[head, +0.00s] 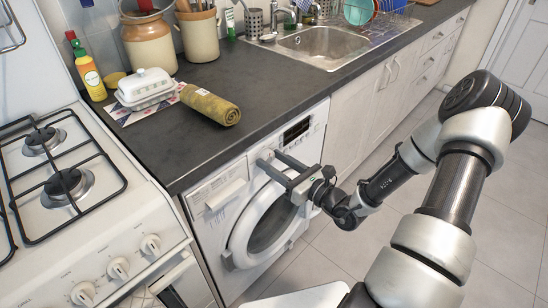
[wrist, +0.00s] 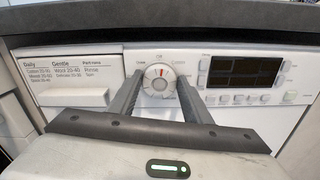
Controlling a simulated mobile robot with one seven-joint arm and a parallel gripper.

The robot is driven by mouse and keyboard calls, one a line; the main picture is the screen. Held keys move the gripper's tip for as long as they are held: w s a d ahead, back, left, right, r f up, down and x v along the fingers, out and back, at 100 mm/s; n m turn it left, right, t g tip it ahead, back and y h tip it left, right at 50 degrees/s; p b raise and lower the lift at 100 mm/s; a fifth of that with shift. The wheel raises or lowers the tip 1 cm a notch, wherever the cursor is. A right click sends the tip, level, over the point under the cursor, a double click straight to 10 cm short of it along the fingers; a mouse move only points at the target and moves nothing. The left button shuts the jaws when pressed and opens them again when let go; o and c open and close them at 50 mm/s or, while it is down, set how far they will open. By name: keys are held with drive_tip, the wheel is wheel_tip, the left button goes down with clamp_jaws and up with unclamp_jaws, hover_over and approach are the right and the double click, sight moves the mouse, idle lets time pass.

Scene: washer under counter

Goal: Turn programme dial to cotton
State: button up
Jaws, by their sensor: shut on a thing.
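The white washing machine (head: 245,226) stands under the dark counter. Its round programme dial (wrist: 159,79) is on the front panel, with a red mark near its top. "Off" is printed above the dial, and small blurred words sit at its upper left and upper right. My gripper (wrist: 160,82) has one finger on each side of the dial and is shut on it. In the head view, my gripper (head: 267,158) reaches the panel from the right, and its fingers partly hide the dial.
Right of the dial are a dark display (wrist: 245,71) and several buttons. Left is the detergent drawer (wrist: 75,94) with a printed programme list. The counter edge (wrist: 160,18) overhangs above. A gas cooker (head: 75,190) stands left; the floor (head: 330,262) is clear.

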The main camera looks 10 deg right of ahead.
drive_tip(key=m+p, duration=0.3)
drive_tip(key=p, duration=0.1)
drive_tip(key=shift+d+r+m, duration=0.1)
drive_tip(key=shift+r+m, duration=0.05)
drive_tip(key=shift+m, duration=0.25)
drive_tip(key=shift+f+m+p, duration=0.2)
drive_tip(key=shift+m+p, duration=0.55)
drive_tip(key=shift+m, duration=0.35)
drive_tip(key=o, duration=1)
drive_tip(key=p+v, duration=0.1)
drive_tip(key=v, duration=1.6)
drive_tip(key=shift+s+d, duration=0.15)
drive_tip(key=shift+d, duration=0.05)
